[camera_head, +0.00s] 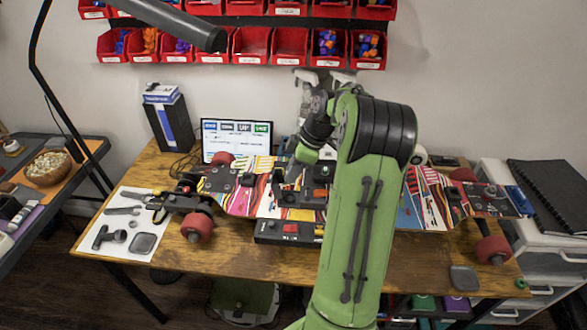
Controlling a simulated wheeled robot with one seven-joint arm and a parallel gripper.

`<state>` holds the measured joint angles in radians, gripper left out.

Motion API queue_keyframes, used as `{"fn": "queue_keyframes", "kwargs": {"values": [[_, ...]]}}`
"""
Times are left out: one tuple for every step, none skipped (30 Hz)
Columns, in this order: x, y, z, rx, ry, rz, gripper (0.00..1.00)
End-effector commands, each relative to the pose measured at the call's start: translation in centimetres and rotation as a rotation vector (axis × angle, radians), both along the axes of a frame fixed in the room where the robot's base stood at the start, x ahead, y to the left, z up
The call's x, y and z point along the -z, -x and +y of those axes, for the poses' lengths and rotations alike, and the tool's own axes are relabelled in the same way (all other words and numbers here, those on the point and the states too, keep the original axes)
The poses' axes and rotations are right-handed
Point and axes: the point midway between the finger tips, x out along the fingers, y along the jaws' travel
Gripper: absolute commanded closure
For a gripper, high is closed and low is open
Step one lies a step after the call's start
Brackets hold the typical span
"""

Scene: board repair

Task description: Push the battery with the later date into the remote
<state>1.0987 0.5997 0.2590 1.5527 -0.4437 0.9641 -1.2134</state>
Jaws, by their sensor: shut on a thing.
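My gripper (293,174) is small in the picture, at the end of my green arm, pointing down over the middle of the skateboard. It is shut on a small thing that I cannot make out. Dark parts (300,194) with orange and red spots lie just below it on the board. A black case (290,233) with a red patch lies at the front of the board; I cannot tell whether it is the remote. No battery or printed date can be made out. My arm hides part of the middle right.
The colourful skateboard (238,200) with red wheels (197,228) spans the wooden table (235,262). A white tool mat (127,252) lies left. A screen (237,138) and a dark box (170,122) stand behind. Red bins (250,42) hang above.

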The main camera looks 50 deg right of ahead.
Motion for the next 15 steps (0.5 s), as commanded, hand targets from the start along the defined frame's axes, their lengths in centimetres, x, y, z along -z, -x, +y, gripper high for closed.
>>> {"fn": "queue_keyframes", "kwargs": {"values": [[0.7, 0.0, 0.0, 0.0, -0.001, 0.001, 1.0], [0.9, 0.0, 0.0, -0.001, 0.0, 0.0, 1.0], [1.2, 0.0, 0.0, -0.001, 0.0, 0.0, 1.0], [1.4, 0.0, 0.0, -0.001, 0.0, 0.0, 1.0], [1.6, 0.0, 0.1, -0.001, 0.0, 0.0, 1.0], [1.9, 0.0, 0.0, -0.001, 0.0, 0.0, 1.0], [2.1, 0.0, 0.0, -0.001, 0.0, 0.0, 1.0], [2.3, 0.0, 0.0, -0.001, 0.0, 0.0, 1.0], [2.6, 0.0, 0.0, 0.0, -0.001, 0.001, 1.0], [2.8, 0.0, 0.0, 0.0, -0.001, 0.001, 1.0], [3.0, 0.0, 0.0, 0.0, -0.001, 0.001, 1.0], [3.3, 0.0, 0.0, 0.0, 0.0, 0.0, 1.0], [3.5, 0.0, 0.0, 0.0, 0.0, 0.0, 1.0], [3.7, 0.0, 0.0, -0.001, 0.0, 0.0, 1.0], [3.9, 0.0, 0.0, -0.001, 0.0, 0.0, 1.0]]}}
